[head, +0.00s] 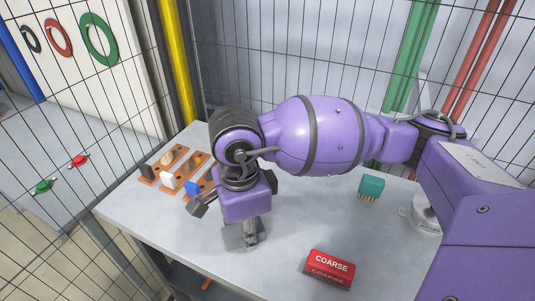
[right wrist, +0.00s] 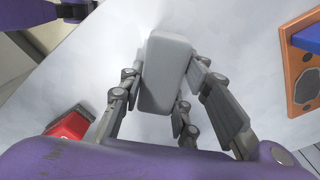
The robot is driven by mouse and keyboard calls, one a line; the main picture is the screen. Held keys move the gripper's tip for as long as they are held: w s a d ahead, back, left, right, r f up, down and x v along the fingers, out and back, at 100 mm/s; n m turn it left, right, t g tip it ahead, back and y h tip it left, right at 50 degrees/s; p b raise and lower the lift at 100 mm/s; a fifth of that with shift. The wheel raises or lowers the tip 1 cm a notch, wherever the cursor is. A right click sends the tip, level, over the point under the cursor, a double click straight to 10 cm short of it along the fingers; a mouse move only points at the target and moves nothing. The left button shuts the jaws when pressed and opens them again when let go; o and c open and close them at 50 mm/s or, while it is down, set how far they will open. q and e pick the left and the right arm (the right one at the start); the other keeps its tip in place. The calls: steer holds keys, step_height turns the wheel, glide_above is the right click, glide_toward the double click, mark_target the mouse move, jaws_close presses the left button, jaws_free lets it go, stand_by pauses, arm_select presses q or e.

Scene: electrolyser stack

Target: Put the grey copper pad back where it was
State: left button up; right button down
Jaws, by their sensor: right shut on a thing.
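The grey pad (right wrist: 165,75) is a rounded block. In the right wrist view it sits between the fingers of my right gripper (right wrist: 160,100), which is shut on it. In the head view my right gripper (head: 228,228) points down over the grey table (head: 170,222), and part of the pad (head: 232,239) shows between the fingers. I cannot tell whether the pad touches the table. Orange-brown holders (head: 170,180) with black, white and blue blocks lie to the left of the gripper.
A red block marked COARSE (head: 329,268) lies at the table's front right. A teal brush with copper-coloured bristles (head: 371,188) stands further back on the right. Wire mesh and a yellow post (head: 178,60) bound the table. The table between gripper and red block is clear.

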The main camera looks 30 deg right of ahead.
steer(key=shift+r, duration=0.1)
steer(key=c, duration=1.3)
jaws_free()
step_height(320, 180, up, 12)
